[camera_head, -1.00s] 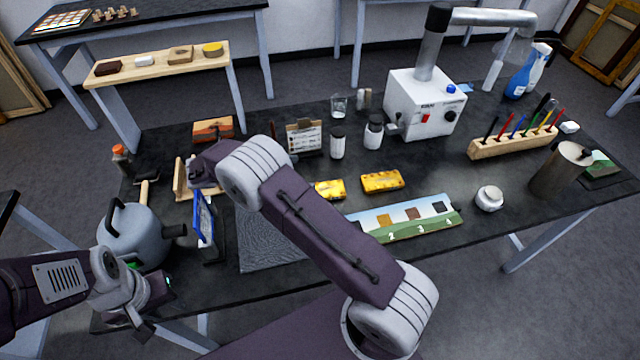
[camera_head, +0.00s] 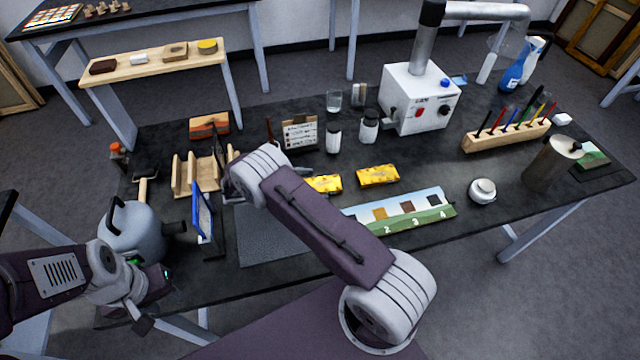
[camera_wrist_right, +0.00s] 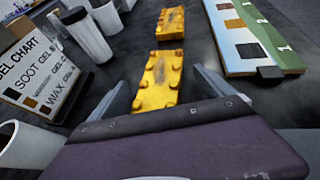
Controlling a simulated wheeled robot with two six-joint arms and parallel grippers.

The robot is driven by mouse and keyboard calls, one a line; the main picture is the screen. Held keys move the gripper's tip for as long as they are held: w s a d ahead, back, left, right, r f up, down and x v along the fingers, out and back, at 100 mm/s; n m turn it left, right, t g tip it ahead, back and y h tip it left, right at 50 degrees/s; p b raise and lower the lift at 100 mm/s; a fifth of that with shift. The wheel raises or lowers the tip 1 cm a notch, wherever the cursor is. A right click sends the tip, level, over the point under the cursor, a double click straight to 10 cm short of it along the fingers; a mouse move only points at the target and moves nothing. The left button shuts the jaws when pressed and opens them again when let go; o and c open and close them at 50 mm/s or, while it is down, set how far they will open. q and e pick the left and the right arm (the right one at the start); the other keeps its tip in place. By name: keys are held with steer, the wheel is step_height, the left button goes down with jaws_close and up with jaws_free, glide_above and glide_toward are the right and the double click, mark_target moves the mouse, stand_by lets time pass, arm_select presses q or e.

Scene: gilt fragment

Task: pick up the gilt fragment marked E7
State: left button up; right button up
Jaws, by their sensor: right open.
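Two yellow-gold gilt fragments lie on the dark table. In the head view the nearer-left gilt fragment (camera_head: 325,184) is partly behind my right arm, and the other gilt fragment (camera_head: 378,175) lies to its right. No E7 mark is legible on either. In the right wrist view the near fragment (camera_wrist_right: 158,82) lies between the spread fingers of my open right gripper (camera_wrist_right: 161,76); contact cannot be told. The far fragment (camera_wrist_right: 171,22) lies beyond it. In the head view the right gripper is hidden behind its arm. My left gripper (camera_head: 140,312) is low at the left, its jaw state unclear.
A gel chart (camera_head: 300,134) and jars (camera_head: 369,127) stand behind. A kettle (camera_head: 135,235), blue-framed stand (camera_head: 203,215) and wooden rack (camera_head: 195,175) are at left. A grey mat (camera_head: 265,240) lies in front.

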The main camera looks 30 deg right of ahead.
mark_target(316, 185)
steer(key=shift+s+d+f, duration=0.1)
steer(key=shift+d+f, duration=0.15)
steer(key=shift+d, duration=0.4)
steer(key=c, duration=1.8)
steer(key=shift+r, duration=0.1)
steer(key=shift+r, duration=0.35)
step_height(316, 185, up, 3)
steer(key=shift+r+b, duration=0.1)
steer(key=shift+b, duration=0.2)
steer(key=s+d+r, duration=0.2)
steer(key=s, duration=0.1)
steer(key=s+d+r, duration=0.2)
steer(key=s, duration=0.1)
steer(key=s+d+r, duration=0.2)
steer(key=s+r, duration=0.1)
steer(key=shift+s+d, duration=0.25)
steer(key=shift+d, duration=0.1)
